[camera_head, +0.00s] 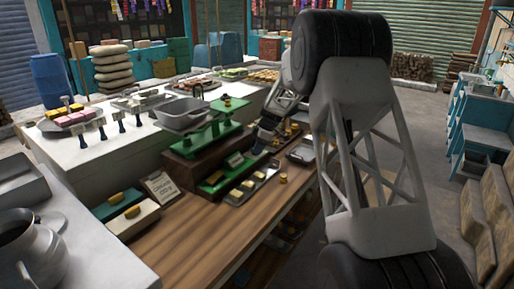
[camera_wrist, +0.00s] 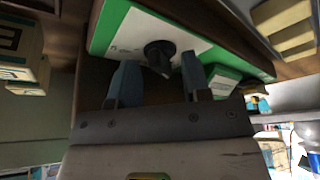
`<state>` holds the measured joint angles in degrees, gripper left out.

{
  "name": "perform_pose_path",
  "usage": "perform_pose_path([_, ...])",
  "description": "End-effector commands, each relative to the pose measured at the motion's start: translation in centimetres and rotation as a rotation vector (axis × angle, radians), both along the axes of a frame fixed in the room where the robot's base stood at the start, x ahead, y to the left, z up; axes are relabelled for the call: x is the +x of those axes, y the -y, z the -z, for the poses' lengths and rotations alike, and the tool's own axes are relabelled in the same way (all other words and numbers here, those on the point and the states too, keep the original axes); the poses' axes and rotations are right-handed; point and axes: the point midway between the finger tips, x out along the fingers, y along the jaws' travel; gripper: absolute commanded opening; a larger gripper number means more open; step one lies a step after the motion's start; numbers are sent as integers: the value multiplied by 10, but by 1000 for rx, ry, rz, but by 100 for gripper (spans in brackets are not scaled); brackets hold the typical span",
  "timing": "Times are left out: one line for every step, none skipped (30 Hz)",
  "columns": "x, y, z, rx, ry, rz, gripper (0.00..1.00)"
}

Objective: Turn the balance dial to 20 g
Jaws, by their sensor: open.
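The green balance (camera_head: 213,142) stands on the wooden counter in the head view, with a grey metal pan (camera_head: 181,116) on its left side. In the wrist view the balance's green-edged white face plate (camera_wrist: 185,30) carries a black dial (camera_wrist: 157,50). My gripper (camera_wrist: 157,68) is open, its two bluish fingers pointing at the face plate, one on each side of the dial. A gap shows between each finger and the dial. In the head view my gripper (camera_head: 262,143) is at the right end of the balance. The dial's marking is too small to read.
A tray of small blocks (camera_head: 240,194) lies in front of the balance. A small sign (camera_head: 160,187) and boxes (camera_head: 132,214) stand to its left. A metal pot (camera_head: 38,250) is at the lower left. The wooden counter's front (camera_head: 215,235) is clear.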

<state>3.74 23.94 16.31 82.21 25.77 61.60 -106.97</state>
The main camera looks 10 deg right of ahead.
Motion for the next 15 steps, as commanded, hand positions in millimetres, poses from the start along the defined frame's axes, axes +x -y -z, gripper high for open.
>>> perform_pose_path([0,0,0,0,0,0,44])
perform_pose_path([0,0,0,0,0,0,39])
perform_pose_path([0,0,0,0,0,0,33])
perform_pose_path([0,0,0,0,0,0,29])
perform_pose_path([0,0,0,0,0,0,24])
perform_pose_path([0,0,0,0,0,0,18])
perform_pose_path([0,0,0,0,0,0,13])
perform_pose_path([0,0,0,0,0,0,9])
perform_pose_path([0,0,0,0,0,0,3])
perform_pose_path([0,0,0,0,0,0,0])
perform_pose_path([0,0,0,0,0,0,0])
perform_pose_path([0,0,0,0,1,0,0])
perform_pose_path([0,0,0,0,1,0,0])
perform_pose_path([1,0,0,0,1,0,0])
perform_pose_path([1,0,0,0,2,1,0])
